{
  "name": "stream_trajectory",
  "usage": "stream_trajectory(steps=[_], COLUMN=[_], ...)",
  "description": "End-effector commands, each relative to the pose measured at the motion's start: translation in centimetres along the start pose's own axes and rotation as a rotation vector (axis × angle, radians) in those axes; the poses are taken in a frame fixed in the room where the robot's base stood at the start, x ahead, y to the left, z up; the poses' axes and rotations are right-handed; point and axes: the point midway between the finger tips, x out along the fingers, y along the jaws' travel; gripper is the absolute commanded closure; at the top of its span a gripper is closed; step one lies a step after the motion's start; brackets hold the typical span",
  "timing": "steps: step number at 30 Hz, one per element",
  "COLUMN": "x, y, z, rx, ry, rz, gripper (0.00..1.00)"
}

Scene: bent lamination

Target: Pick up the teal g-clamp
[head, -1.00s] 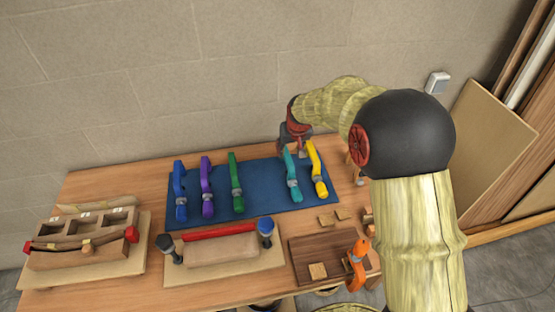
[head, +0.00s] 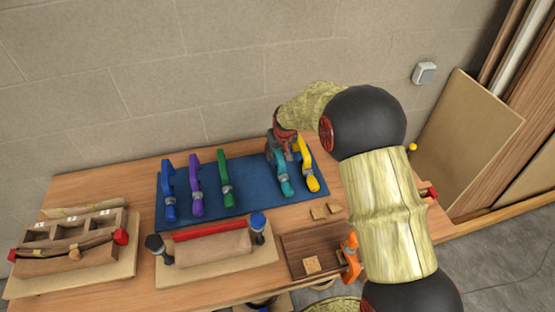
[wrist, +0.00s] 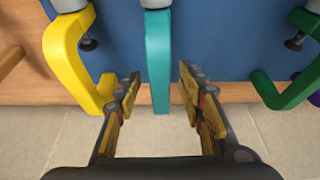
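The teal g-clamp (head: 284,177) lies on the blue mat (head: 235,204), between the green clamp and the yellow clamp. Its far end is hidden behind my gripper (head: 281,150) in the head view. In the wrist view the teal g-clamp (wrist: 158,60) points toward my gripper (wrist: 160,92). Its near end lies between the two open fingertips, with a gap on each side. The fingers do not visibly touch it.
The yellow clamp (wrist: 75,65) is close on one side, and the green clamp (wrist: 290,85) is farther off on the other. Purple (head: 196,188) and blue (head: 168,190) clamps lie farther left on the mat. The wall (head: 120,60) rises behind the table.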

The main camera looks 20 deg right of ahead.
Motion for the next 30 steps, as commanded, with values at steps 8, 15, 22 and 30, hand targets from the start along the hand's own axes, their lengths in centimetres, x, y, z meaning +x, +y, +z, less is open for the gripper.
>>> stream_trajectory(steps=[8, 15, 22, 30], x=[-0.01, -0.01, -0.10, -0.24], y=[0.00, 0.00, 0.01, 0.01], z=[0.03, 0.03, -0.09, -0.16], rx=[0.000, 0.000, 0.000, 0.000], ry=[-0.001, -0.001, 0.002, 0.002], rz=[0.000, 0.000, 0.000, 0.000], gripper=[0.78, 0.92, 1.00, 1.00])
